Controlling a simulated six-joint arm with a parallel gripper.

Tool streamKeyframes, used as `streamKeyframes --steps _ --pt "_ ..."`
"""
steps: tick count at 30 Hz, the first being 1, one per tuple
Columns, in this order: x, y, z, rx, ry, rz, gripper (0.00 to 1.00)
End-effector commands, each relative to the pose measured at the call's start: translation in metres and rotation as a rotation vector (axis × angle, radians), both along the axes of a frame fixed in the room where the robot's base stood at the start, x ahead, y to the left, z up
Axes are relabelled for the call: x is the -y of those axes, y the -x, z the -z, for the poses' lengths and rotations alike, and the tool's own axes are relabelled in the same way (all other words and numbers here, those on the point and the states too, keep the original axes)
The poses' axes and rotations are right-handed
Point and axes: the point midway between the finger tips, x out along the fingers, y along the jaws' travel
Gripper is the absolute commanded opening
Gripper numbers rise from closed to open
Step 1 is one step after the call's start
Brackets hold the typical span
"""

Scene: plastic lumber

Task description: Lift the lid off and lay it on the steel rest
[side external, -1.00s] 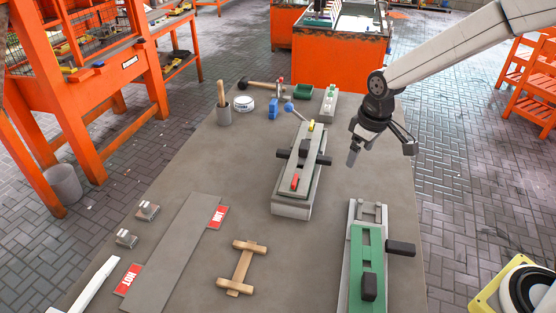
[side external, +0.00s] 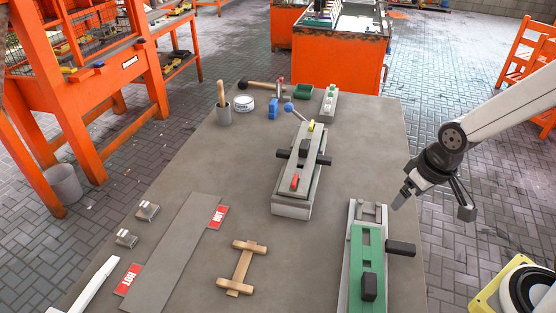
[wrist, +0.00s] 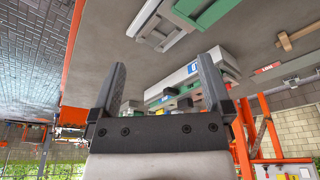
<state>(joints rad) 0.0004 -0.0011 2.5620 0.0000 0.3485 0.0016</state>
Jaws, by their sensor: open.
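A long mould (side external: 291,209) stands mid-table with a grey-green lid (side external: 303,163) lying along its top. The lid has black side handles (side external: 323,160), a red mark and a yellow mark. A second mould (side external: 343,288) at the front right carries a green top (side external: 356,262) with black grips. A long flat grey plate (side external: 175,250) lies at left between red signs and looks like the steel rest. My gripper (side external: 432,205) is open and empty in the air, above and right of the second mould's far end. In the wrist view its fingers (wrist: 165,62) are spread with nothing between.
A wooden frame (side external: 242,267) lies between the plate and the second mould. Metal clips (side external: 148,209) lie left of the plate. The table's right edge is close.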

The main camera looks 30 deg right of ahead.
Motion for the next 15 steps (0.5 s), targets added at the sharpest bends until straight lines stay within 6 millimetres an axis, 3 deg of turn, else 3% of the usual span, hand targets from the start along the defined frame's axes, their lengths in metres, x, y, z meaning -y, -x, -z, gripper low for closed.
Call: streamKeyframes --steps 9,15 --pt "0.000 -0.003 -0.001 -0.001 0.000 -0.008 1.00" --pt "0.000 -0.024 -0.003 -0.006 -0.003 -0.058 1.00"
